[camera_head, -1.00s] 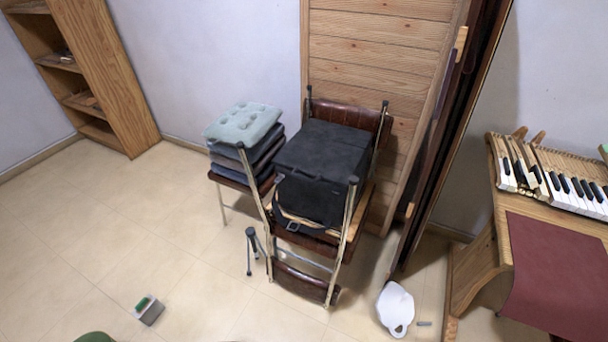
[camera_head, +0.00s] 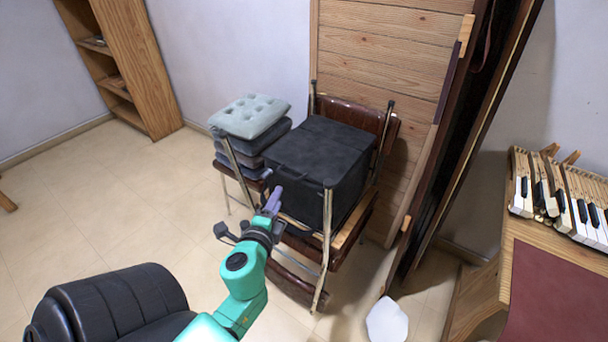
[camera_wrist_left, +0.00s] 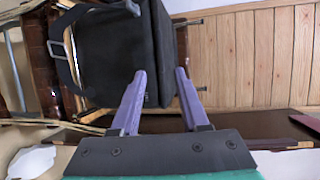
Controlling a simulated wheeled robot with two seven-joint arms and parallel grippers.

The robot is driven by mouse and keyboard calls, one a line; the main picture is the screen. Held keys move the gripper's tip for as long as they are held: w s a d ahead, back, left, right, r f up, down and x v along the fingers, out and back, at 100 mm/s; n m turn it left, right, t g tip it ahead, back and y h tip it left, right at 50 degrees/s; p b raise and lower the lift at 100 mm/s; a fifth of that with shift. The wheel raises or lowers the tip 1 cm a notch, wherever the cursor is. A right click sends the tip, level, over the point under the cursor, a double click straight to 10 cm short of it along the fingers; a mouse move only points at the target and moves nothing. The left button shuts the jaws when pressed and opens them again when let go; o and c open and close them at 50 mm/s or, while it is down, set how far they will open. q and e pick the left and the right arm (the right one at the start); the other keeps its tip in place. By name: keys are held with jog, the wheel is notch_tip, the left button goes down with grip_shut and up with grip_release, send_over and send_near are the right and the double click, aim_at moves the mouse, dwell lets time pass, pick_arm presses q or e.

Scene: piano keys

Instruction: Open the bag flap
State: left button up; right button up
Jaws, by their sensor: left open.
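A black bag (camera_head: 322,146) sits on the seat of a brown chair with metal legs. It also shows in the left wrist view (camera_wrist_left: 110,55), with a dark strap (camera_wrist_left: 65,45) along its left side. I cannot make out the flap's edge against the dark bag. My left gripper (camera_head: 273,197) is at the near left side of the bag in the head view. Its two purple fingers are apart with nothing between them in the left wrist view (camera_wrist_left: 160,75). I cannot tell whether they touch the bag. My right gripper is not in view.
Grey cushions (camera_head: 250,116) are stacked left of the bag. A black padded chair (camera_head: 110,305) stands at the lower left. A wooden panel (camera_head: 400,75) stands behind the bag. A piano keyboard (camera_head: 570,205) is at the right. Open floor lies left.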

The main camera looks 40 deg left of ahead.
aim_at(288, 176)
pick_arm(q)
jog(key=x, duration=1.2)
jog(key=shift+w+a+f+p, duration=0.15)
jog(key=shift+w+a+p, duration=0.1)
jog(key=shift+p, duration=0.15)
grip_shut()
dwell(0.5)
